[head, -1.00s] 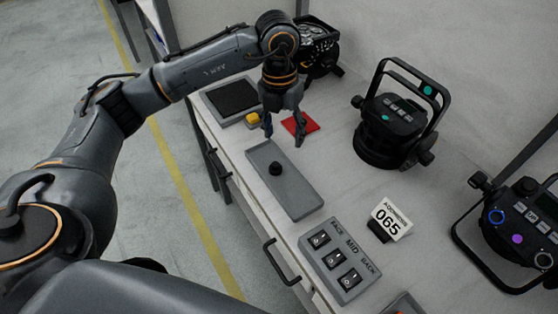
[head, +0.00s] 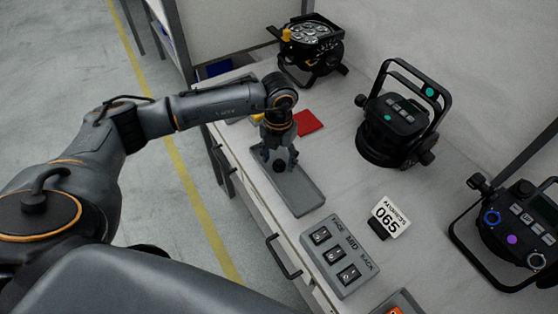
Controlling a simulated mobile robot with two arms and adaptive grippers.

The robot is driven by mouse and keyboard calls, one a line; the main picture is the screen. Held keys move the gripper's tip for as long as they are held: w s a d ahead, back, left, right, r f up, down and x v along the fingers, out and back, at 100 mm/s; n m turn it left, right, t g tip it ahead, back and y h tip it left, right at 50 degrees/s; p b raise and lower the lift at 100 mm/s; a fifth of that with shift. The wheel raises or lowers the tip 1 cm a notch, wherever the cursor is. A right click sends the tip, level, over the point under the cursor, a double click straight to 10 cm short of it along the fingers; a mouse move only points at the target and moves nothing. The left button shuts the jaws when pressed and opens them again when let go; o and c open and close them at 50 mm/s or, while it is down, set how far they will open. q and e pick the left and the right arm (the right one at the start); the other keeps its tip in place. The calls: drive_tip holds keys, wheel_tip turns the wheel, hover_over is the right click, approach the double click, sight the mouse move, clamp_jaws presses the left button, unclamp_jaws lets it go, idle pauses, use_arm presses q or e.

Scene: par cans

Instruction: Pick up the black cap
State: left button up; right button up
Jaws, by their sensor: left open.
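The black cap (head: 279,165) is a small round dark piece in the grey tray (head: 297,196) on the bench. My left gripper (head: 279,163) is open, pointing down over the tray, with its fingers spread on either side of the cap. I cannot tell whether the fingertips touch the cap or the tray. The gripper body and arm hide the tray's far end. My right gripper is not in view.
A grey switch panel (head: 340,257) and a number sign 065 (head: 391,217) stand nearer on the bench (head: 345,185). Black par cans stand at the right (head: 394,125), far right (head: 515,225) and back (head: 312,47). A red square (head: 309,122) lies behind the gripper.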

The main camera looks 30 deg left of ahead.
use_arm(q)
drive_tip(key=shift+f, duration=0.6)
drive_tip(key=c, duration=0.9)
drive_tip(key=shift+o, duration=0.2)
drive_tip(key=shift+r+b, duration=0.3)
drive_tip(key=shift+r, duration=0.2)
wheel_tip(320, 180, up, 2)
drive_tip(key=shift+d+r+b, duration=0.1)
drive_tip(key=shift+r+b, duration=0.1)
drive_tip(key=shift+b, duration=0.25)
drive_tip(key=s+d+r+b, duration=0.2)
drive_tip(key=s+d+r, duration=0.5)
drive_tip(key=s, duration=0.5)
wheel_tip(320, 180, up, 3)
drive_tip(key=shift+f, duration=0.15)
